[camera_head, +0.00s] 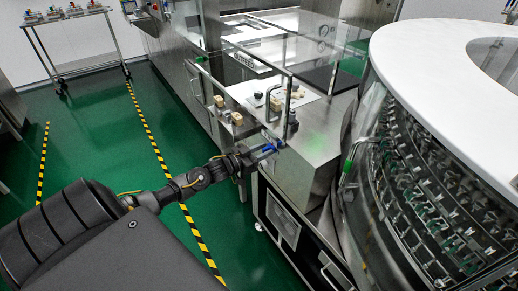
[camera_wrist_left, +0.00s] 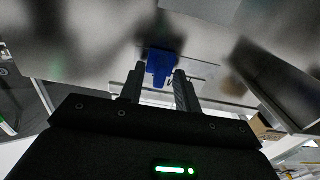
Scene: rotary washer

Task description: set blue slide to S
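The blue slide (camera_head: 269,147) sits on the side of the steel machine housing, near its upper front edge. Its letter markings are too small to read. My left gripper (camera_head: 262,152) is at the slide, with the arm reaching in from the left. In the left wrist view, the blue slide (camera_wrist_left: 160,66) shows just beyond and between the two fingertips (camera_wrist_left: 157,82). The fingers stand apart, with a gap between them and no clear grip on the slide. My right gripper is in neither view.
A glass guard (camera_head: 262,60) and the steel housing (camera_head: 312,150) stand close around the slide. The round washer with a white top (camera_head: 425,55) is at the right. Green floor with striped tape (camera_head: 150,130) is open at the left; a cart (camera_head: 75,40) stands far back.

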